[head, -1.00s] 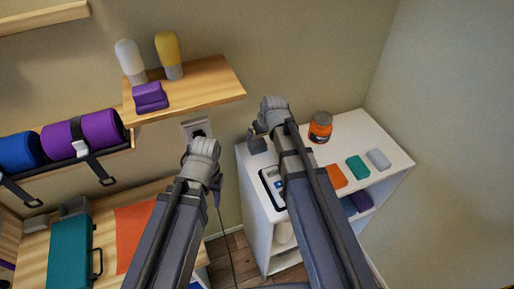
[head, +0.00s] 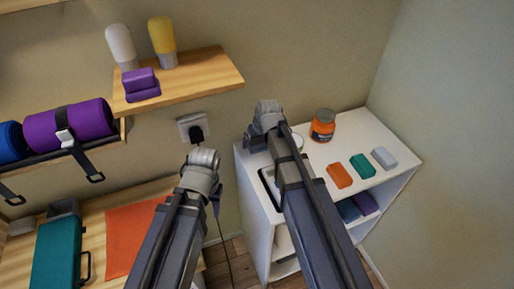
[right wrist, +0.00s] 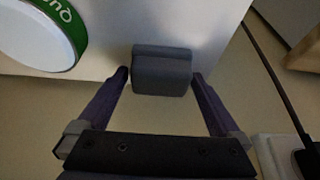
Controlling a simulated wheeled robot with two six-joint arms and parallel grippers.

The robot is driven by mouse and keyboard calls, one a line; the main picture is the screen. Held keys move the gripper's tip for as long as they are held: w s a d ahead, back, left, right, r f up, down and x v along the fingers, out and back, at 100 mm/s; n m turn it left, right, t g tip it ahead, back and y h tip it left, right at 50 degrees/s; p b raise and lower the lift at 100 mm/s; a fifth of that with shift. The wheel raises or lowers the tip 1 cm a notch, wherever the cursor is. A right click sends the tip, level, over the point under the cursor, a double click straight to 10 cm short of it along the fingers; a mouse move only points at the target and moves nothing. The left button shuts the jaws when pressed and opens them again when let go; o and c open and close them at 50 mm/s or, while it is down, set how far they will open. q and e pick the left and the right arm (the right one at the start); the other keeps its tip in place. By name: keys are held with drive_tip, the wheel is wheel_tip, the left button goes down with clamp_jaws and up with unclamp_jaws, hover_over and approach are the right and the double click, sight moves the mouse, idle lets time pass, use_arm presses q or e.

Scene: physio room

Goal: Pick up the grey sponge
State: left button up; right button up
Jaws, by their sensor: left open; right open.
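A dark grey block, the grey sponge (right wrist: 162,72), lies at the edge of the white cabinet top in the right wrist view. My right gripper (right wrist: 160,86) is open, with one finger on each side of it; small gaps show, and it is not gripped. In the head view my right gripper (head: 256,138) is over the cabinet's back left corner and mostly hides the block. My left gripper (head: 214,190) hangs left of the cabinet, away from the sponge; its fingers are mostly hidden. A lighter grey block (head: 384,157) lies at the cabinet's right end.
The white cabinet (head: 362,128) also holds an orange jar (head: 323,126), an orange block (head: 339,176) and a teal block (head: 362,166). A round green-and-white item (right wrist: 38,32) is near the sponge. A wooden shelf (head: 205,82) and a socket (head: 192,127) are on the wall.

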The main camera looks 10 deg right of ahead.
sight(257, 140)
drive_tip(key=c, duration=1.1)
drive_tip(key=shift+r, duration=0.15)
wheel_tip(257, 140, up, 10)
drive_tip(key=p, duration=1)
